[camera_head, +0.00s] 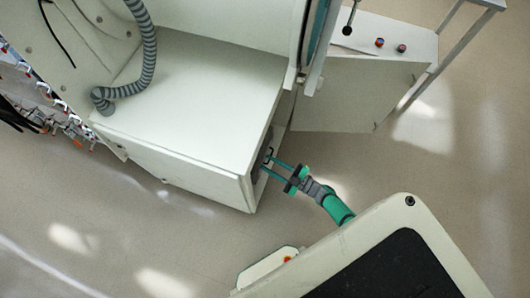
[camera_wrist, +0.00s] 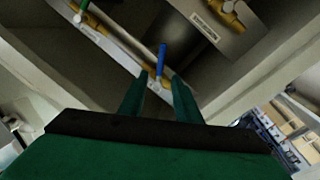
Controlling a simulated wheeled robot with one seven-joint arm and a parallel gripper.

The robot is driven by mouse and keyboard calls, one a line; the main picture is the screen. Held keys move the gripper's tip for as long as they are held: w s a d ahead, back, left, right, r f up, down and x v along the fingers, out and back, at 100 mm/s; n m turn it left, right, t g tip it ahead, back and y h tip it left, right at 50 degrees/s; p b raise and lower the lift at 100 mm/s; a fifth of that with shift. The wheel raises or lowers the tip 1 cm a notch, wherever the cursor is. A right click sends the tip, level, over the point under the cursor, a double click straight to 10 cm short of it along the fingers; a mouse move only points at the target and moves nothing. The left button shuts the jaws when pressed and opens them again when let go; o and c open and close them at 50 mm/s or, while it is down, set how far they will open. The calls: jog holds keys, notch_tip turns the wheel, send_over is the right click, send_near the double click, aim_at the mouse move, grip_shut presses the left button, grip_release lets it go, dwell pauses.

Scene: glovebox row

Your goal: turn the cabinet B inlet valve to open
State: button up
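In the wrist view, a blue lever (camera_wrist: 162,60) stands on a brass valve on a pale pipe strip inside a recess. My gripper (camera_wrist: 159,77) has its two green fingers apart, and the blue lever shows in the gap between the tips, with space on both sides. Whether the tips reach as deep as the lever is unclear. A green-handled brass valve (camera_wrist: 82,8) sits further up left on the same strip. In the head view, my gripper (camera_head: 269,165) is at the opening in the side of a white cabinet (camera_head: 190,160); the valve is hidden there. No readable label tells which valve is cabinet B's inlet.
Another brass valve (camera_wrist: 230,12) is at upper right, beside a small label plate (camera_wrist: 208,25). The recess edges (camera_wrist: 270,70) lie close around my gripper. In the head view, a second white cabinet (camera_head: 350,95) stands behind; the floor (camera_head: 440,200) at right is clear.

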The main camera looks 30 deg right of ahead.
jog(key=shift+c, duration=0.6)
jog(key=c, duration=0.5)
jog(key=shift+s+d+r, duration=0.1)
jog(key=shift+s+r, duration=0.05)
grip_shut()
jog(key=s+a+r+m+g+h, duration=0.1)
jog(key=s+a+r+m+h, duration=0.1)
jog(key=s+a+r, duration=0.45)
jog(key=s+a+r+m+h, duration=0.2)
jog(key=s+a+m+h, duration=0.1)
jog(key=s, duration=0.7)
jog(key=s+a+r+m+h, duration=0.1)
jog(key=a+r+m+h, duration=0.1)
jog(key=a+r, duration=0.4)
jog(key=s+a+r+m+h, duration=0.2)
jog(key=a+r+m, duration=0.3)
jog(key=r, duration=0.7)
jog(key=shift+a+r+h, duration=0.25)
jog(key=shift+a+h, duration=0.05)
jog(key=shift+a, duration=0.3)
